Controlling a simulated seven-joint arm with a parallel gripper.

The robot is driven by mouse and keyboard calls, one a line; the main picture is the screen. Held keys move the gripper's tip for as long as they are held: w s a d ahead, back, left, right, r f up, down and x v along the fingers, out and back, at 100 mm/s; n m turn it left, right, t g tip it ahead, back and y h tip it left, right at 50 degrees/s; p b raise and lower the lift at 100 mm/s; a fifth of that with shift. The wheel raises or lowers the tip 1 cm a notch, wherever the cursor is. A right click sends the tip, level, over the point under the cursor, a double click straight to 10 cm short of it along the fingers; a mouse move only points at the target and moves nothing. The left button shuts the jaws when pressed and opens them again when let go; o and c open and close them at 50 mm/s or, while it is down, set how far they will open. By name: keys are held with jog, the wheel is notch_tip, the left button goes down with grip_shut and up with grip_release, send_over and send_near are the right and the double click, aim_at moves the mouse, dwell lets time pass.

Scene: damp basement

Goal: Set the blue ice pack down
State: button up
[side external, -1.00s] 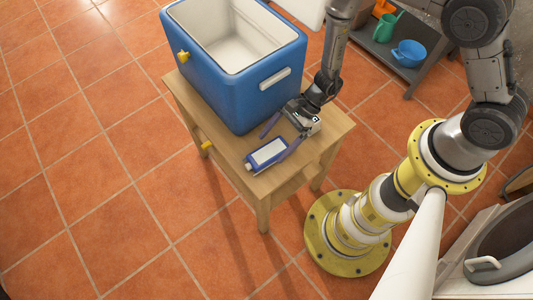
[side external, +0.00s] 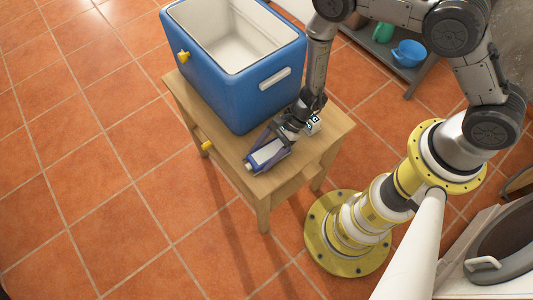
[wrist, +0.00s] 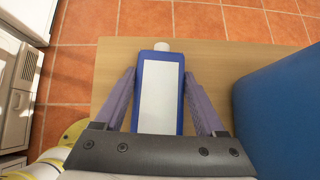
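The blue ice pack (side external: 265,154) lies flat on the wooden table, with a pale panel on its upper face. It also shows in the wrist view (wrist: 160,92), with its white cap pointing away from me. My gripper (side external: 270,147) is low over the table, with one purple finger on each side of the pack. The pack's near end is hidden behind the gripper body.
The wooden table (side external: 308,155) also holds a large open blue cooler (side external: 215,75), close beside my gripper. A yellow knob (side external: 207,146) is at the table's edge. A low grey shelf (side external: 382,51) with a blue pot (side external: 409,53) stands behind. Tiled floor surrounds the table.

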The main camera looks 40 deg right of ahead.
jog(key=c, duration=0.7)
grip_shut()
jog(key=shift+r, duration=0.15)
